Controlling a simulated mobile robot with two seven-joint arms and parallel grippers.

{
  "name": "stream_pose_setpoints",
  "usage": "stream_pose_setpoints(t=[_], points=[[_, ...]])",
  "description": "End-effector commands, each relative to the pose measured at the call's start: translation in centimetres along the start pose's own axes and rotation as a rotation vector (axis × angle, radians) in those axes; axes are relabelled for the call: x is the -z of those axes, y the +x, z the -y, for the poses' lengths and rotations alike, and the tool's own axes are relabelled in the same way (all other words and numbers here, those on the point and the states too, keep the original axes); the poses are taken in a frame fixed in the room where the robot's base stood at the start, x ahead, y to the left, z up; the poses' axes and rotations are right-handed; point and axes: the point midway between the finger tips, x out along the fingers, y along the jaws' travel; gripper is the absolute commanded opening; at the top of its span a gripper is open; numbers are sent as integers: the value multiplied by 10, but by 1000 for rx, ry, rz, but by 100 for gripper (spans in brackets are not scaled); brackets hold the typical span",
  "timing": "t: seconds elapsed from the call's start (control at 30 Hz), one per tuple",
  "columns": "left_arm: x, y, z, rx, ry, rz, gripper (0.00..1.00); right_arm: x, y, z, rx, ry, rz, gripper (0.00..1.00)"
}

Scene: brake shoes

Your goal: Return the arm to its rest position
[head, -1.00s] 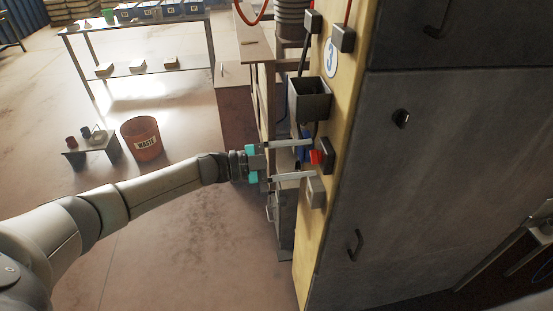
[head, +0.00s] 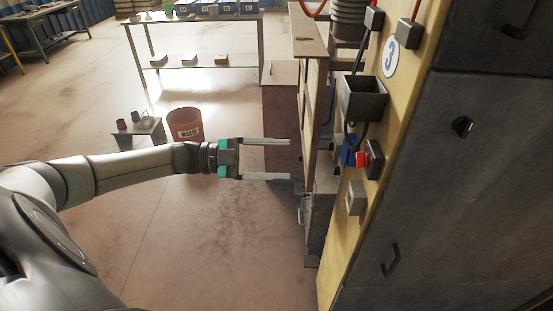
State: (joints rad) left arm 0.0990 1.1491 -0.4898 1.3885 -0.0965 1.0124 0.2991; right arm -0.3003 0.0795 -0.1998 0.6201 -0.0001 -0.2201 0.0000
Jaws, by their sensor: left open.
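My left gripper (head: 289,158) is open and empty in the head view. Its two long fingers point right, spread apart, with a gap between them and the yellow panel (head: 343,245). My left arm stretches in from the left edge, over the floor. A red button (head: 362,159) on a dark box and a blue part (head: 349,150) beside it sit on the panel, to the right of the fingertips and apart from them. My right gripper is not in view.
A grey cabinet (head: 465,200) fills the right side. An open metal box (head: 362,99) and a grey switch box (head: 356,198) stick out from the panel. A red waste bin (head: 185,126), a small stand (head: 140,133) and a table (head: 200,64) stand beyond the arm. Floor at bottom centre is clear.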

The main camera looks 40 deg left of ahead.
Motion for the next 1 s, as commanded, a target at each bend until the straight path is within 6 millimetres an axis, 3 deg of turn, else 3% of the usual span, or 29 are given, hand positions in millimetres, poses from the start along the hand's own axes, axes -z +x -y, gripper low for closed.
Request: stream_pose_setpoints(t=[0.43, 0.57, 0.67, 0.77, 0.9, 1.0], points=[[-3, 0, -1, 5, -3, 6, 72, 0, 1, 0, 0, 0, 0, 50], [-35, 0, -17, 64, -37, 72, 72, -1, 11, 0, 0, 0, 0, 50], [-89, -4, -47, 156, -101, 195, 72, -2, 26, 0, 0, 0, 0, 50], [-150, -14, -92, 250, -190, 361, 72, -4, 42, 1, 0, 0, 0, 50], [-220, -37, -171, 334, -325, 595, 72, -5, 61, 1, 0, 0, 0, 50], [-256, -55, -237, 364, -427, 753, 72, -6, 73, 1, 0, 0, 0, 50]])
